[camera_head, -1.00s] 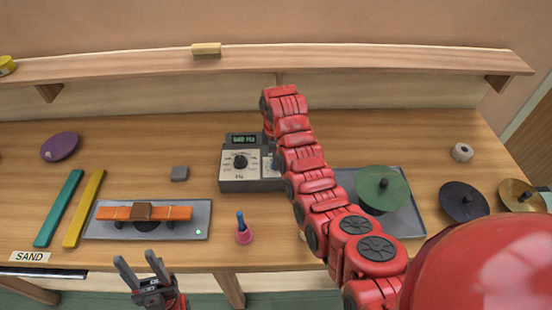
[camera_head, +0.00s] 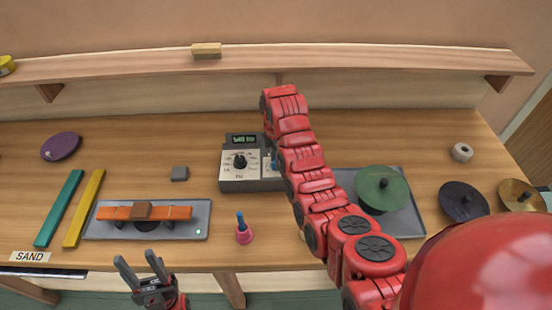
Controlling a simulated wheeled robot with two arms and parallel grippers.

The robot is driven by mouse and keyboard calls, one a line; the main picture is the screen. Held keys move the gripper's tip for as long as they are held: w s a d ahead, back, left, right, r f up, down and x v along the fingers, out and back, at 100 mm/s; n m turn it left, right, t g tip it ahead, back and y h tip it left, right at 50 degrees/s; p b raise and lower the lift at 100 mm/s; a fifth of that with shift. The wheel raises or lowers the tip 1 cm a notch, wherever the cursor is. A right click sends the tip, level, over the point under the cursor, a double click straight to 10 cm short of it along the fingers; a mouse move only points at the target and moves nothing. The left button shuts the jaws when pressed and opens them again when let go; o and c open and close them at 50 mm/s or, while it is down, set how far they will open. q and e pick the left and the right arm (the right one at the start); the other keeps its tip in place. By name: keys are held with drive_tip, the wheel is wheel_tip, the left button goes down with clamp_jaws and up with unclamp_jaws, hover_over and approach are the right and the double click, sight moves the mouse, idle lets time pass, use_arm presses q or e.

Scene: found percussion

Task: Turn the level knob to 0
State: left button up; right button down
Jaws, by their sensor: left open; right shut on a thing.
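The grey tone box (camera_head: 235,184) stands on the bench, with a lit display (camera_head: 243,140) on top and a black frequency knob (camera_head: 240,161) on its left face. To its right, a sliver of the blue level knob (camera_head: 274,162) shows beside my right arm. My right gripper (camera_head: 270,148) is at this knob and shut on it; the arm hides most of the fingers and the level scale, so the knob's setting cannot be read. My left gripper (camera_head: 142,268) is open and empty in front of the bench's front edge.
An orange bar on a grey tray (camera_head: 200,215), teal (camera_head: 58,209) and yellow (camera_head: 84,208) bars lie left. A pink-based blue-handled piece (camera_head: 244,232) stands in front of the box. A green disc (camera_head: 382,189) and dark disc (camera_head: 463,201) are right. The bench behind the box is clear.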

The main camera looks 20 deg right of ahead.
drive_tip(key=c, duration=0.6)
unclamp_jaws()
wheel_tip(320, 180, up, 9)
drive_tip(key=p, duration=0.6)
drive_tip(key=shift+d+f, duration=0.1)
drive_tip(key=shift+f, duration=0.1)
wheel_tip(320, 180, up, 9)
drive_tip(key=shift+f+b, duration=0.15)
drive_tip(key=shift+b, duration=0.25)
